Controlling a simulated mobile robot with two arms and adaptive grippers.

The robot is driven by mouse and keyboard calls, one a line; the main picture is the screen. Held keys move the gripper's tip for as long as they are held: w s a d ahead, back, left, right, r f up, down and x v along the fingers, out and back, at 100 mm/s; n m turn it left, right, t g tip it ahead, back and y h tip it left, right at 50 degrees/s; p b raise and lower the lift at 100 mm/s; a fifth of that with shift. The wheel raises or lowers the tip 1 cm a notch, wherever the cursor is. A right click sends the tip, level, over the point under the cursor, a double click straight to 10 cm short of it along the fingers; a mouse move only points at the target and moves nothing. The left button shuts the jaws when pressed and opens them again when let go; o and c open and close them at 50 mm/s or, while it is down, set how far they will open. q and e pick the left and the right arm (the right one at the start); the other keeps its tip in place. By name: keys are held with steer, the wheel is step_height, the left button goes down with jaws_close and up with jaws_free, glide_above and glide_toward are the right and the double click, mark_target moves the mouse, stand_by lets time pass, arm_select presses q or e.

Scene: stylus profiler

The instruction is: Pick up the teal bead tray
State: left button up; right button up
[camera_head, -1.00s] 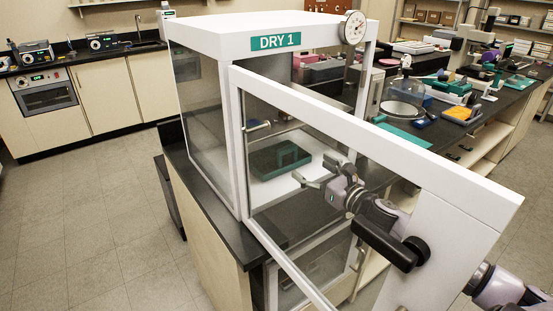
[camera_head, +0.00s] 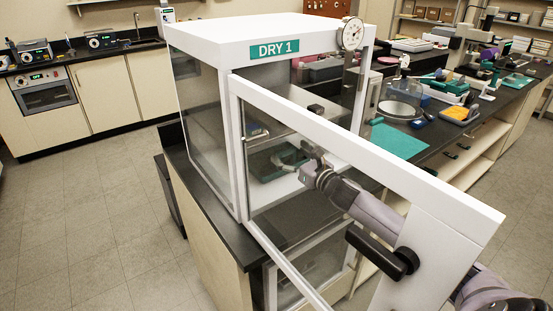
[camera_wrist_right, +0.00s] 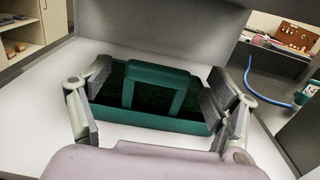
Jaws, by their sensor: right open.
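The teal bead tray (camera_head: 268,165) sits on the white floor inside the cabinet labelled DRY 1 (camera_head: 274,48). Its raised handle (camera_wrist_right: 160,76) and front wall show in the right wrist view, with a dark interior behind. My right gripper (camera_head: 298,160) has its fingers inside the cabinet, above and at the near right of the tray, seen through the door panel. In the right wrist view the gripper (camera_wrist_right: 160,98) is open, with one finger on each side of the tray; whether they touch it I cannot tell. My left gripper is not in view.
The cabinet's white-framed door (camera_head: 370,157) stands open, between the head camera and my right arm; its black handle (camera_head: 383,254) is close to that arm. A shelf hangs above the tray. A teal mat (camera_head: 398,141) and a glass bell jar (camera_head: 400,99) are on the bench beyond.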

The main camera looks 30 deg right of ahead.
steer(key=shift+w+a, duration=0.1)
steer(key=shift+w, duration=0.8)
steer(key=shift+s, duration=0.1)
steer(key=shift+c, duration=0.4)
jaws_close()
